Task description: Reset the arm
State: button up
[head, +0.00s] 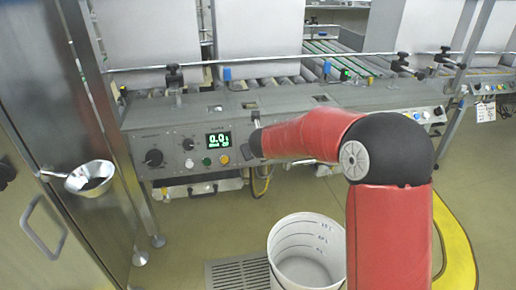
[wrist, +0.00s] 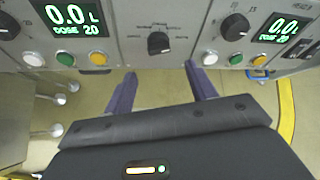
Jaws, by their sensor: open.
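My arm, covered in red, reaches to the left across the head view toward the front of a grey machine panel (head: 170,140). My gripper (head: 248,150) is at the panel's right part, just right of the green display; it is small there, and I cannot tell if it touches the panel. In the wrist view my gripper (wrist: 163,82) has its two purple fingers wide apart with only floor between them, so it is open and empty. The panel's black knob (wrist: 159,43) lies beyond the fingertips.
A white bucket (head: 305,240) stands on the floor below my arm. A metal bowl (head: 90,179) hangs on the steel cabinet (head: 30,150) at left. Rollers with large white boxes (head: 260,28) lie behind the panel. Floor between cabinet and bucket is mostly clear, with a drain grate (head: 238,274).

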jog(key=s+d+r+n+y, duration=0.4)
jog(key=s+r+n, duration=0.9)
jog(key=n, duration=0.2)
jog(key=s+d+f+n+g+h, duration=0.2)
jog(key=s+d+n, duration=0.5)
jog(key=s, duration=0.6)
jog(key=s+d+f+n+g+h, duration=0.2)
jog(key=s+d+n, duration=0.6)
jog(key=s, duration=0.6)
jog(key=shift+d+f+g+h, duration=0.3)
jog(key=shift+d+f+h, duration=0.35)
jog(key=shift+f+h, duration=0.05)
